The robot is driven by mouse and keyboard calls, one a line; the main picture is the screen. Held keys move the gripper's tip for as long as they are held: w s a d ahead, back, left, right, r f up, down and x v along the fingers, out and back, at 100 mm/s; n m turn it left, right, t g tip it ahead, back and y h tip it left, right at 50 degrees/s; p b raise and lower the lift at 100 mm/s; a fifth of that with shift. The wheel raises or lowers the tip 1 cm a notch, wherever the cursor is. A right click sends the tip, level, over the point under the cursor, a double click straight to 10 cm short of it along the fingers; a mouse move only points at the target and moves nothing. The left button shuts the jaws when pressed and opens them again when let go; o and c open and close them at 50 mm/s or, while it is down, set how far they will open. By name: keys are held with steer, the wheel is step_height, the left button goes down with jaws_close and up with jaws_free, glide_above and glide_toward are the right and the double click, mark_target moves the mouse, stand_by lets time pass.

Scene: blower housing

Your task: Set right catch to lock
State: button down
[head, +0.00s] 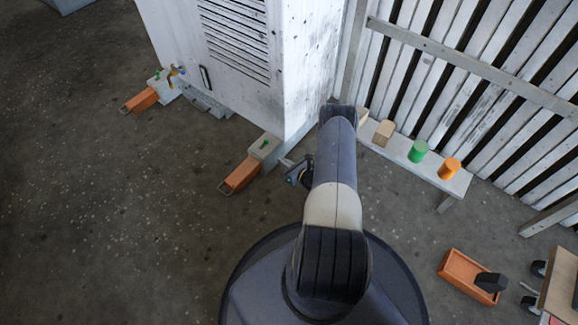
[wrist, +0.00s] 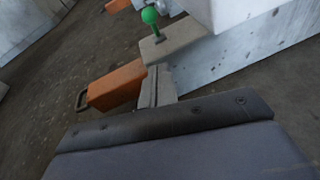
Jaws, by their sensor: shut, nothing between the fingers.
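The right catch is an orange block (head: 240,175) with a loop at its outer end, at the foot of the white housing (head: 300,70). Its inner end meets a grey base block (head: 264,147) with a green knob on top. In the wrist view the orange block (wrist: 117,86) lies left of my fingers, and the green knob (wrist: 150,15) stands upright beyond them on the grey block (wrist: 172,40). My gripper (wrist: 158,85) is shut and empty, its tips appearing close to the grey block; contact cannot be told. My arm partly hides the gripper in the head view.
A second orange catch (head: 140,101) sits at the housing's left foot. A bench (head: 425,172) with a green cylinder (head: 418,151) and an orange cylinder (head: 450,168) stands at right by a slatted wall. An orange tray (head: 466,277) lies lower right. Floor at left is clear.

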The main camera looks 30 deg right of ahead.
steer(key=w+a+b, duration=0.1)
steer(key=w+b, duration=0.1)
steer(key=w, duration=0.6)
steer(key=shift+a+r, duration=0.15)
steer(key=shift+r, duration=0.2)
